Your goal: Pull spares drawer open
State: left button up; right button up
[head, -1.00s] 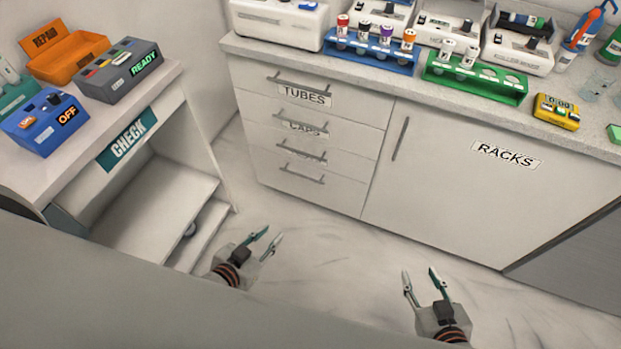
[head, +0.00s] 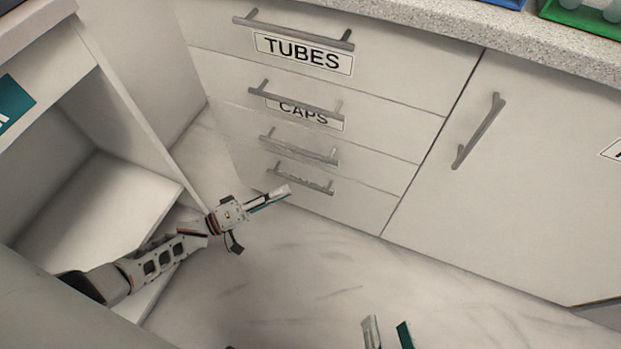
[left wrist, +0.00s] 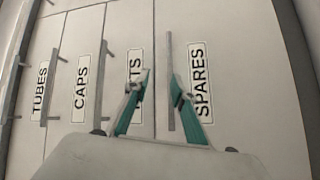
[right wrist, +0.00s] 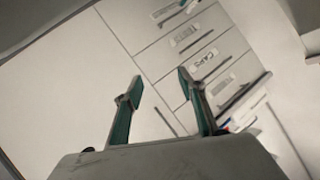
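The spares drawer is the lowest of the stacked white drawers, and its front is shut flush. Its SPARES label (left wrist: 200,82) shows in the left wrist view. Its grey bar handle (left wrist: 170,85) shows beside the label, and also in the head view (head: 312,182). My left gripper (head: 286,191) is low at the left end of that handle. In the left wrist view its fingers (left wrist: 162,75) are open, with the handle seen between the tips; contact cannot be told. My right gripper (head: 387,332) is open and empty over the floor, away from the drawers (right wrist: 160,83).
The TUBES drawer (head: 400,78), CAPS drawer (head: 390,135) and another drawer sit above, all shut. A cupboard door (head: 540,180) is to the right. An open white desk unit (head: 85,215) stands left, close to my left arm. The floor (head: 290,275) in front is clear.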

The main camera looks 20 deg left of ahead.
aim_at(302, 182)
pick_arm(q)
jog(key=shift+n+g+h, duration=0.3)
jog(key=shift+n+h, duration=0.3)
jog(key=w+d, duration=0.1)
jog(key=w, duration=0.1)
jog(key=w+d+b, duration=0.1)
jog(key=w, duration=0.1)
jog(key=w+d+f+b, duration=0.1)
jog(key=w+d, duration=0.1)
pick_arm(e)
jog(key=shift+a+f+m, duration=0.2)
jog(key=shift+a+m, duration=0.1)
jog(key=shift+m, duration=0.4)
pick_arm(q)
grip_shut()
